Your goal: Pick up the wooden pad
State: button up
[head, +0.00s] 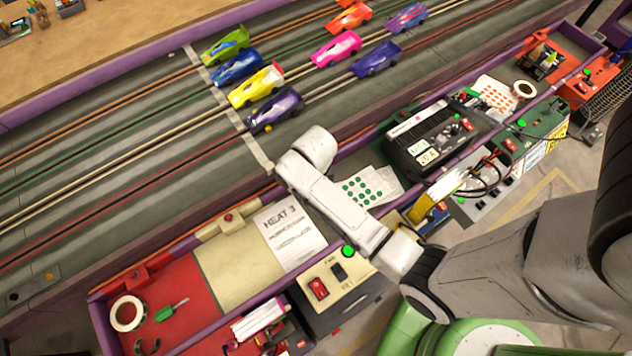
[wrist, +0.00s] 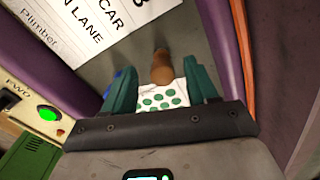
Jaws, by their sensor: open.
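A brown wooden piece, which I take to be the wooden pad (wrist: 163,68), shows in the wrist view on the grey tray floor, just ahead of the jaws. Its near end meets a white sheet with green dots (wrist: 160,98). My gripper (wrist: 158,74) is open, with one green finger to either side of the pad in the picture. I cannot tell how far above the pad the fingers are. In the head view my white arm reaches over the tray and hides the pad and fingers; the dotted sheet (head: 362,190) shows beside it.
A purple tray wall (wrist: 213,40) stands close to the right finger. A printed sheet (wrist: 90,25) and a small blue item (wrist: 116,74) lie near the left finger. A control box with a green button (head: 348,251) and a black console (head: 432,137) flank the arm.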

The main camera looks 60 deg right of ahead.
jog(key=shift+w+f, duration=0.1)
jog(key=shift+f, duration=1.8)
jog(key=shift+c, duration=0.3)
grip_shut()
